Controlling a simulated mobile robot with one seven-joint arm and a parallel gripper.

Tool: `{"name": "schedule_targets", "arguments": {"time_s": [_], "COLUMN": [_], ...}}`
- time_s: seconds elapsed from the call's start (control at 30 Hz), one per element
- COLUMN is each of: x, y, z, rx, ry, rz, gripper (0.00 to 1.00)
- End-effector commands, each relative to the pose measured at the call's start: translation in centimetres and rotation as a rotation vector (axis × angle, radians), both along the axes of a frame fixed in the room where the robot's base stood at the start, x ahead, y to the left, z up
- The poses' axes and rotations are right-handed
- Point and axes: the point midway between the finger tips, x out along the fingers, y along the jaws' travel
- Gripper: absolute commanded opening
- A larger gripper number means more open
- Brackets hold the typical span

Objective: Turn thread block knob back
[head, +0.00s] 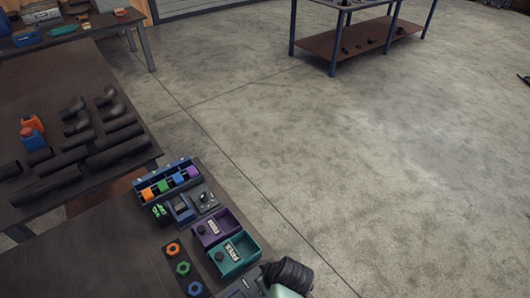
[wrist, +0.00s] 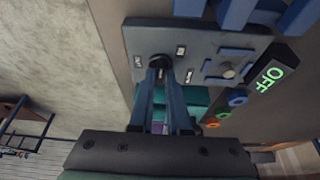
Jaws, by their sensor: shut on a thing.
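In the wrist view, the thread block (wrist: 200,62) is a flat dark grey plate with small white labels. Its round black knob (wrist: 160,62) is near the plate's left end. My gripper (wrist: 161,72) reaches it with two blue fingers, shut on the knob from either side. The fingers hide part of the knob, and its exact turn is hard to read. A tilted black sign (wrist: 270,75) beside the block shows OFF in green. In the head view, part of the block (head: 238,288) shows at the bottom edge, with my wrist beside it.
A teal bin (head: 234,254) and a purple bin (head: 212,230) stand beside the block. A dark strip with orange, green and blue nuts (head: 183,267) lies left of them. A blue rack (head: 166,180) stands farther back. Open floor lies to the right.

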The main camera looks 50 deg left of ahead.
Motion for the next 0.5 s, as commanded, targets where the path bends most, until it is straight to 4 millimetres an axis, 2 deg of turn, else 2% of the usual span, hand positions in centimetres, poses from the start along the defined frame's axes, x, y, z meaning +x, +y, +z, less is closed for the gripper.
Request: {"name": "schedule_targets", "arguments": {"time_s": [0.23,0.5], "x": [0.14,0.13], "y": [0.0,-0.01], "z": [-0.03,-0.01], "rx": [0.0,0.0], "ry": [-0.001,0.0], "rz": [0.113,0.158], "gripper": [0.0,0.0]}}
